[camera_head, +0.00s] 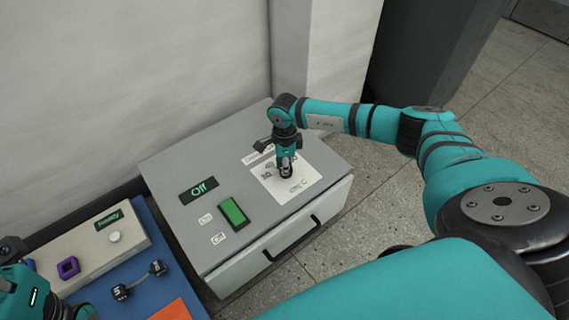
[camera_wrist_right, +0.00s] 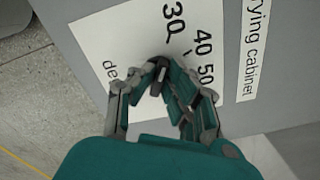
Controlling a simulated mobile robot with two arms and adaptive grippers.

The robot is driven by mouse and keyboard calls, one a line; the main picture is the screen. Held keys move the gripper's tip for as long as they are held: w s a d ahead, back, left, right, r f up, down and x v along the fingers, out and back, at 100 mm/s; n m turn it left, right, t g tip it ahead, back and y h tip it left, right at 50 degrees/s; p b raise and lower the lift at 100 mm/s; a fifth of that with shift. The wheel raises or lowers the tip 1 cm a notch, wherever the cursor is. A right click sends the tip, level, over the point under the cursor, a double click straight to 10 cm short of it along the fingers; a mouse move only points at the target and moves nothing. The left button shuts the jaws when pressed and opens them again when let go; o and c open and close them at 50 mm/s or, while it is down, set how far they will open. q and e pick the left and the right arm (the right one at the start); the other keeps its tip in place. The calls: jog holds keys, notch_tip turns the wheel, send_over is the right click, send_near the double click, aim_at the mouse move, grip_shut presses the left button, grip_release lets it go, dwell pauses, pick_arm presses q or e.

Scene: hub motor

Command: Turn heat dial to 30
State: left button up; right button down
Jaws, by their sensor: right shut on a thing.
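The drying cabinet (camera_head: 220,258) is a grey box with a white dial label (camera_head: 300,187) on its top. The label carries the numbers 30, 40 and 50, seen more closely in the right wrist view (camera_wrist_right: 85,40). My right gripper (camera_head: 286,172) points down onto the label. Its fingers are shut on the small dark heat dial (camera_wrist_right: 158,72), below the numbers 30 and 40 in the wrist view. The fingers hide most of the dial, so I cannot read its setting. My left gripper (camera_head: 50,300) is partly visible at the lower left; its fingers are unclear.
The cabinet top also has a display reading "Off" (camera_head: 199,190) and a green switch (camera_head: 233,212). A black handle (camera_head: 292,240) is on its front. A beige panel (camera_head: 90,257) and a blue surface (camera_head: 145,225) lie left. A wall stands behind.

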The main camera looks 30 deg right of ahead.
jog(key=shift+n, duration=0.3)
jog(key=c, duration=1.4)
grip_release()
jog(key=shift+o, duration=0.2)
notch_tip(320, 180, up, 12)
